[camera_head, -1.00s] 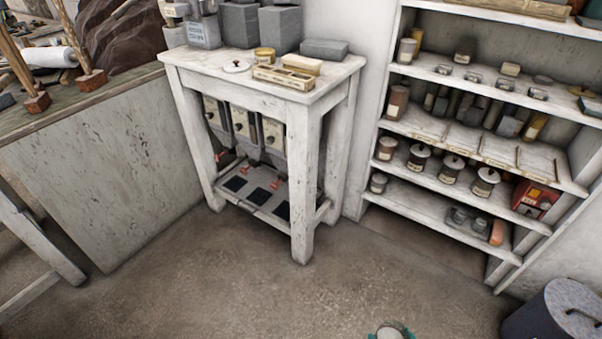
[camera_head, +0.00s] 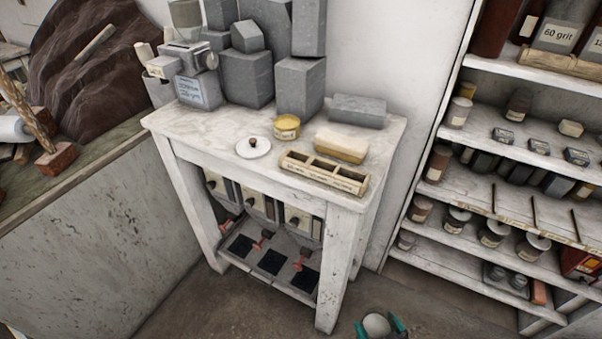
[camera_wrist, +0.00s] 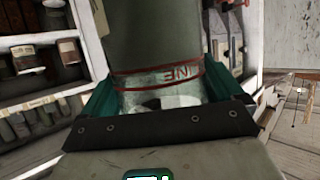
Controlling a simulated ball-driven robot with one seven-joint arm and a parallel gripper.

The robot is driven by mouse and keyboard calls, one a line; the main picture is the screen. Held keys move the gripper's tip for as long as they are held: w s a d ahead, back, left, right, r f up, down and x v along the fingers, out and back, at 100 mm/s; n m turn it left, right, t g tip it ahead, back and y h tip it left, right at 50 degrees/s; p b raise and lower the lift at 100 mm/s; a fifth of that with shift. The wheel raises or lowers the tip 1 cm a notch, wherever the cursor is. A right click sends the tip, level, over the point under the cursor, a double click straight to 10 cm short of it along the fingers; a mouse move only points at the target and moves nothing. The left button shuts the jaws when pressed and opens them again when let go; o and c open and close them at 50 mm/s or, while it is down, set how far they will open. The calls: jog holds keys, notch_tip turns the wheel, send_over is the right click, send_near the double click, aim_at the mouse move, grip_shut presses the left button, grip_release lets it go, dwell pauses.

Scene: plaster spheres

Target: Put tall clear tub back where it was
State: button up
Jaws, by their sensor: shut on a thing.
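The tall clear tub (camera_wrist: 158,42) fills the middle of the wrist view. It shows grey-green contents, a red line with part of a word, and a clearer band below. My gripper (camera_wrist: 160,92) is shut on it, with a teal finger on each side. In the head view my gripper (camera_head: 382,327) is at the bottom edge, low in front of the white table (camera_head: 215,125). Only the tub's round pale top (camera_head: 376,323) shows there between the teal fingertips; the rest is cut off by the frame.
The table holds grey blocks (camera_head: 299,88), a hopper device (camera_head: 186,60), a white lid (camera_head: 253,147), a yellow tin (camera_head: 286,127), a cream block (camera_head: 341,146) and a divided wooden tray (camera_head: 323,173). Shelves (camera_head: 470,165) with jars stand right. The tabletop's front left is bare.

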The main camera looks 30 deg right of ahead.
notch_tip(320, 180, up, 8)
jog(key=p, duration=0.5)
jog(key=shift+d+f+p, duration=0.1)
jog(key=shift+f+p, duration=0.05)
jog(key=shift+p, duration=0.15)
jog(key=shift+d, duration=0.15)
jog(key=shift+a, duration=0.25)
